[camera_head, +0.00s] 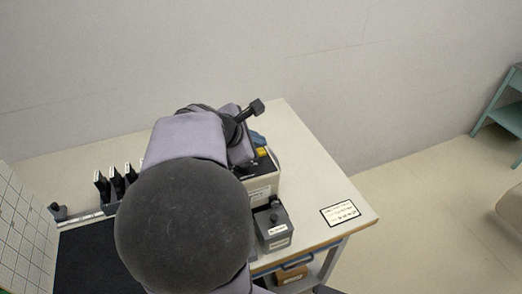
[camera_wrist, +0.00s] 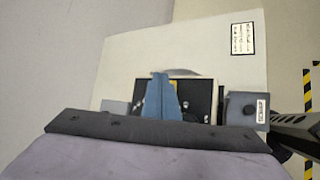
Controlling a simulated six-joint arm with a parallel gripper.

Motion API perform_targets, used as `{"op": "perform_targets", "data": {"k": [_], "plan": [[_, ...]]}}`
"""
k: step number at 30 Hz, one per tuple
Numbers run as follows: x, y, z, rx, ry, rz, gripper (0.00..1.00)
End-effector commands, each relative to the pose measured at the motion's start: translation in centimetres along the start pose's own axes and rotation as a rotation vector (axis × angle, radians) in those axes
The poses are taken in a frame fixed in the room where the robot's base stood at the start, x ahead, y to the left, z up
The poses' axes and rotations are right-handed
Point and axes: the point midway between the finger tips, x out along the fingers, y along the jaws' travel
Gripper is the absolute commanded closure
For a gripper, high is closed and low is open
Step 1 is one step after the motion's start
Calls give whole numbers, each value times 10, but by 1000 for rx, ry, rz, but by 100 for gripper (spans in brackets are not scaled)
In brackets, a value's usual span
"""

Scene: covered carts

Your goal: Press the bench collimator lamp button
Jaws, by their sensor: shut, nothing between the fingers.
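My gripper's blue fingers (camera_wrist: 161,98) are closed together with nothing between them. In the wrist view they point at a black panel (camera_wrist: 200,96) of a beige unit on the bench and cover its middle. A yellow patch shows beside the fingers; I cannot tell whether it is the lamp button. In the head view the beige unit (camera_head: 264,189) has a label too small to read, and a yellow part (camera_head: 262,152) shows on its top. My gripper (camera_head: 257,138) is at the far side of this part, mostly hidden by my arm. Contact cannot be told.
A dark grey box (camera_head: 275,235) with a knob and label stands right beside the unit; it also shows in the wrist view (camera_wrist: 240,106). A printed card (camera_head: 340,213) lies on the bench's right. Several black upright pieces (camera_head: 115,183) stand at left.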

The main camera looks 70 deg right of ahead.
Motion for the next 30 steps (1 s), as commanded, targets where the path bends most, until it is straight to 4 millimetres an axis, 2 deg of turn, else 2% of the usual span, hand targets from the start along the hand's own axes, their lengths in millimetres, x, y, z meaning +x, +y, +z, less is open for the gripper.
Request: {"op": "perform_targets", "data": {"k": [30], "plan": [[8, -6, -6, 0, 0, 0, 100]]}}
